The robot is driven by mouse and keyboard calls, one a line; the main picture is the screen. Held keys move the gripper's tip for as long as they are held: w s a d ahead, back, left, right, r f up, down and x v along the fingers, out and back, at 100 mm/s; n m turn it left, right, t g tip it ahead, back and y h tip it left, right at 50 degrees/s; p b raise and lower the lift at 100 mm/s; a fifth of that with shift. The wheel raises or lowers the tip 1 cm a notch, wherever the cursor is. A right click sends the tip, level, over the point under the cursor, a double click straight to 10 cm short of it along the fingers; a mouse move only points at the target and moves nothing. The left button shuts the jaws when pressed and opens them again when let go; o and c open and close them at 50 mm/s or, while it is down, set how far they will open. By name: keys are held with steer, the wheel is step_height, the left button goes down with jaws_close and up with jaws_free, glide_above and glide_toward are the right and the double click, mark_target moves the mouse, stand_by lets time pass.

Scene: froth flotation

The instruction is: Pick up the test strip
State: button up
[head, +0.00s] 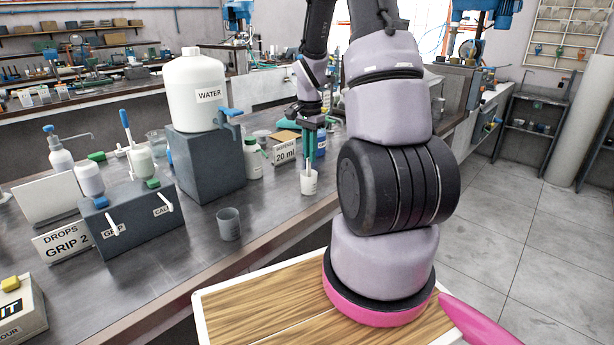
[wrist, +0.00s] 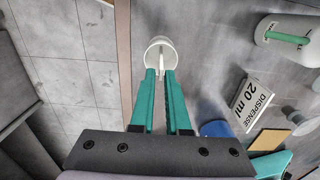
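A small white cup (head: 309,183) stands on the dark bench near its front edge; it also shows in the wrist view (wrist: 153,45). A thin pale strip (wrist: 161,60), which looks like the test strip, stands up from inside the cup. My gripper (head: 307,165) points down just above the cup. In the wrist view its green fingers (wrist: 160,72) are apart, with a narrow gap between the tips, and the strip shows in line with that gap. I cannot tell whether either finger touches the strip. The strip's lower end is hidden in the cup.
A "DISPENSE 20 ml" sign (wrist: 247,104) and a white bottle with a green top (wrist: 289,39) stand near the cup. A grey block (head: 206,165) bears the water jug (head: 195,95). A grey beaker (head: 229,224) stands closer to the front edge.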

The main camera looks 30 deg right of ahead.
mark_target(309, 171)
steer(key=shift+a+f, duration=0.2)
steer(key=shift+f, duration=2.95)
jaws_close()
step_height(309, 171, up, 10)
steer(key=shift+r, duration=0.1)
